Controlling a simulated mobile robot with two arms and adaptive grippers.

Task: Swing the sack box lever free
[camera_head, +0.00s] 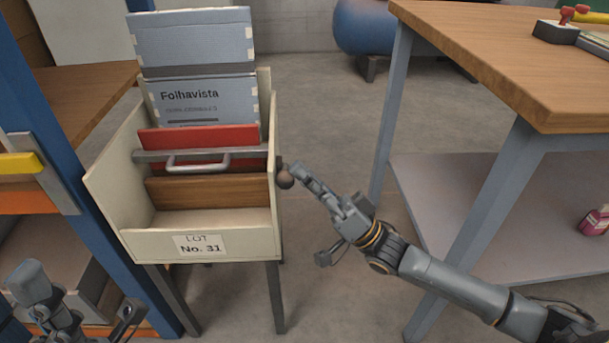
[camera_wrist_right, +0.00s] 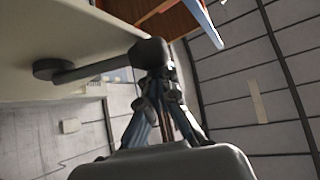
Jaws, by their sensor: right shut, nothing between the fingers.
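The sack box (camera_head: 185,243) is a cream open-topped box on legs, labelled "LOT No. 31". A grey bar with a handle (camera_head: 198,164) crosses it in front of the flat sacks. The lever's dark knob (camera_head: 284,180) sticks out at the box's right side. In the right wrist view the lever (camera_wrist_right: 95,71) runs from a round pivot on the box wall to its knob (camera_wrist_right: 149,52). My right gripper (camera_head: 298,172) is shut and empty, its fingertips close beside the knob; contact cannot be told. My left gripper (camera_head: 82,300) is partly in view at the lower left.
Blue-grey sacks (camera_head: 195,38), a red panel (camera_head: 197,137) and a brown panel (camera_head: 208,190) stand in the box. A wooden workbench (camera_head: 500,45) with a lower shelf is on the right. A blue rack post (camera_head: 90,190) is left of the box. Floor shows between box and bench.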

